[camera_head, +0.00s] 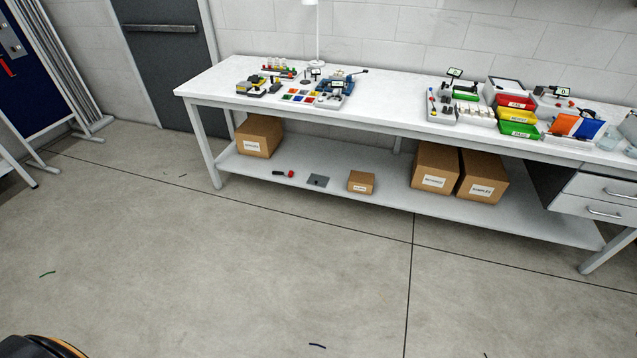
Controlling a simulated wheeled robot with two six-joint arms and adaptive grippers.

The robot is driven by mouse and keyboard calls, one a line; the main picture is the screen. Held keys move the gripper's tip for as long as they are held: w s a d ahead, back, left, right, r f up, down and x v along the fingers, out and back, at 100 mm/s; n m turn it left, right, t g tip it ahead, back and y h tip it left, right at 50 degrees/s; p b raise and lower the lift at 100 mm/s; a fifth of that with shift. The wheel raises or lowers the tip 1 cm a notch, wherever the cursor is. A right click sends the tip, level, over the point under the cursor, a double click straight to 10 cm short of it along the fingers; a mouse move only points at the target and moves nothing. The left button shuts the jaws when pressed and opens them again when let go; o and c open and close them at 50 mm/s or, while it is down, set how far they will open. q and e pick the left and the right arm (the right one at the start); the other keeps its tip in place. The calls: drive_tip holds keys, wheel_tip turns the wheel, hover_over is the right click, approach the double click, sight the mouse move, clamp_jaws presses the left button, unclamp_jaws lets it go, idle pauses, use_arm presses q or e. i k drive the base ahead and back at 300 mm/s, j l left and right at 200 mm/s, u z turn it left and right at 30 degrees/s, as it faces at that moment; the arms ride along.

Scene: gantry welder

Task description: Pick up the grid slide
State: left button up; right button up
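I cannot make out which thing is the grid slide; the small items are too small to tell. The long white workbench (390,107) stands against the wall, well ahead of me. On its left part are a group of small coloured squares (300,96), a blue device (335,84) and a grey-and-yellow device (258,88). A flat grey plate (318,181) lies on the lower shelf. Neither of my grippers is in view.
Red, yellow and green bins (518,129) stand on the bench's right part. Cardboard boxes (435,168) and a red-and-black tool (284,173) sit on the lower shelf. A blue panel (38,75) stands at left. The floor ahead is mostly clear.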

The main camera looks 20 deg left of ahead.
sight(318, 180)
drive_tip(key=i+j, duration=0.3)
drive_tip(key=i, duration=0.15)
drive_tip(key=i+j+u, duration=0.15)
drive_tip(key=i+j, duration=0.4)
drive_tip(key=i, duration=0.3)
drive_tip(key=i+j+u, duration=0.15)
drive_tip(key=i, duration=0.3)
drive_tip(key=i+j, duration=0.3)
drive_tip(key=i, duration=0.2)
drive_tip(key=i+j+u, duration=0.15)
drive_tip(key=i, duration=0.3)
